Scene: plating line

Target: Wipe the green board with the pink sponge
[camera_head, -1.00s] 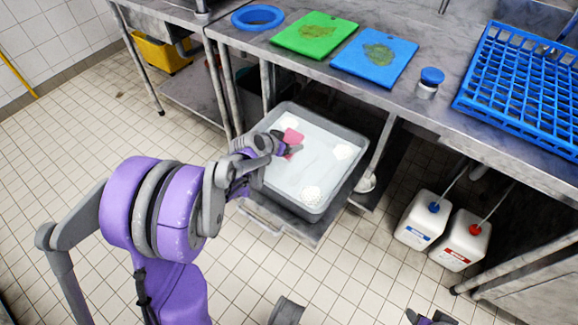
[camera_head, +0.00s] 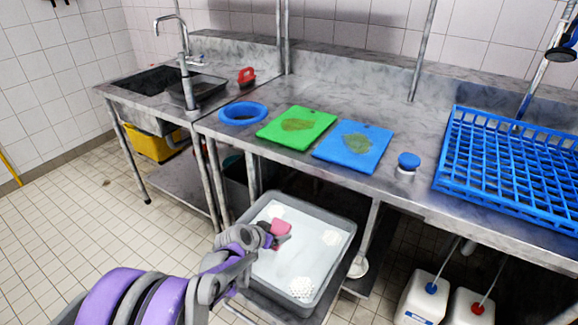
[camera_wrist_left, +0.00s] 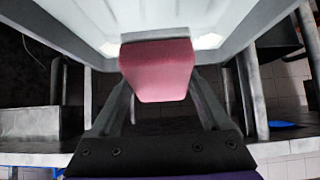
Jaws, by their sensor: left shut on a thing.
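The pink sponge (camera_head: 281,227) is held between the fingers of my left gripper (camera_head: 278,239), over the grey tub of white suds (camera_head: 345,222) below the counter. In the left wrist view the sponge (camera_wrist_left: 158,70) sits between both fingers, with the tub's pale wall behind it. Whether the sponge touches the liquid cannot be told. The green board (camera_head: 318,122) lies flat on the steel counter, up and beyond the gripper, with a brownish-green smear on its middle. My right gripper is not in view.
A blue board (camera_head: 375,158) with a similar smear lies right of the green one. A blue-lidded jar (camera_head: 408,163) and blue rack (camera_head: 510,160) stand further right. The counter's front edge lies between tub and boards.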

